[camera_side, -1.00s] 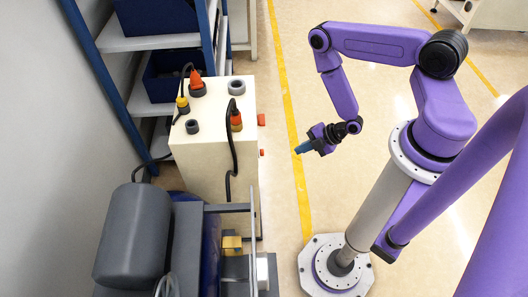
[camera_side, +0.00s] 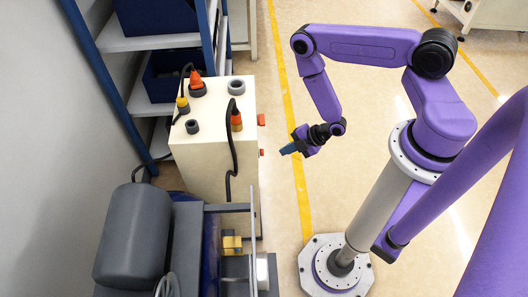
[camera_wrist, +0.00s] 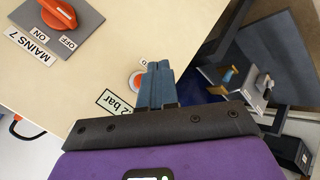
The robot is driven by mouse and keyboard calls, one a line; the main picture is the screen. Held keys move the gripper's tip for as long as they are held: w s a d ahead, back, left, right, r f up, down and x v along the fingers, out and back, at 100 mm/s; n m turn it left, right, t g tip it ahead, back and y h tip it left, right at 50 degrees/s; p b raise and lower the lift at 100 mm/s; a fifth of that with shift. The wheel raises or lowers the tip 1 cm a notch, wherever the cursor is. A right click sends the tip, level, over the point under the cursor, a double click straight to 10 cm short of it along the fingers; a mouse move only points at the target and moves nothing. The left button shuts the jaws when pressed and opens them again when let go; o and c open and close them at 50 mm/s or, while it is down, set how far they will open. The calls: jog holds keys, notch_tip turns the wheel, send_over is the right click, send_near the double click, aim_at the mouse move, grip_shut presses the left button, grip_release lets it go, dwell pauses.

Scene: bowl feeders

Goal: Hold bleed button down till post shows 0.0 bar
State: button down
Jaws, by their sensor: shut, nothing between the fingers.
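My gripper (camera_side: 284,149) is shut and empty, with blue fingers pointing left at the right face of the cream cabinet (camera_side: 215,130). A small orange-red button (camera_side: 262,152) stands out from that face, level with the fingertips, with a gap between. In the wrist view my gripper (camera_wrist: 158,70) partly covers a round orange button with a white ring (camera_wrist: 136,80), just left of the fingers. I cannot read the small label behind the fingertips. No 0.0 reading is visible.
An orange rotary switch (camera_wrist: 58,12) on a grey plate, marked ON, OFF and MAINS 7, is at upper left in the wrist view. A grey cylinder machine (camera_side: 133,235) stands in front of the cabinet. Open floor with a yellow line (camera_side: 290,120) lies right of the cabinet.

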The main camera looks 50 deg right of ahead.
aim_at(262, 152)
jog(key=shift+w+a, duration=1.2)
jog(key=shift+w+a, duration=0.1)
jog(key=shift+a, duration=0.05)
dwell(1.2)
jog(key=shift+w+a, duration=0.2)
jog(key=shift+w+a, duration=0.35)
jog(key=shift+w, duration=0.05)
dwell(2.1)
